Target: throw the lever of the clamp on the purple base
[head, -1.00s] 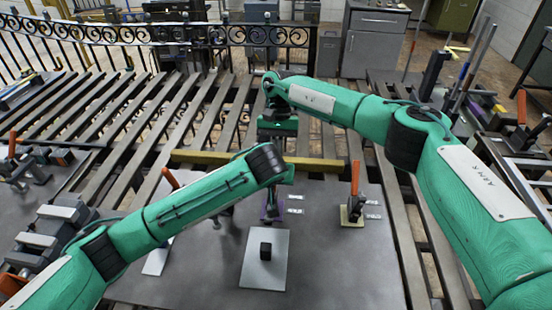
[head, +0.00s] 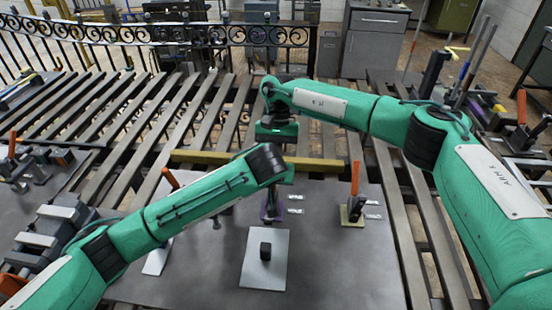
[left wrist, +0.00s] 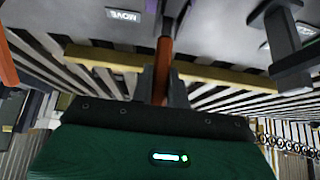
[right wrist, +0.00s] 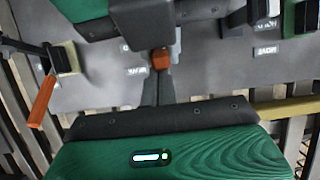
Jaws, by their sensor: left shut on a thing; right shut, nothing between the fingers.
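The purple base (head: 266,218) stands on the grey plate near the middle of the head view, mostly hidden behind my left forearm. Its edge shows at the top of the left wrist view (left wrist: 151,6). The clamp's orange lever (left wrist: 164,58) runs between the fingers of my left gripper (left wrist: 162,88), which is shut on it. In the right wrist view, an orange lever end (right wrist: 160,59) shows just beyond the fingertips of my right gripper (right wrist: 158,88). That gripper is shut and empty; whether it touches the lever I cannot tell.
A clamp on a beige base (head: 353,212) with an upright orange lever stands to the right. Another orange lever (head: 171,178) shows to the left. A pale plate (head: 262,275) with a black block lies in front. A yellow bar (head: 325,164) crosses behind.

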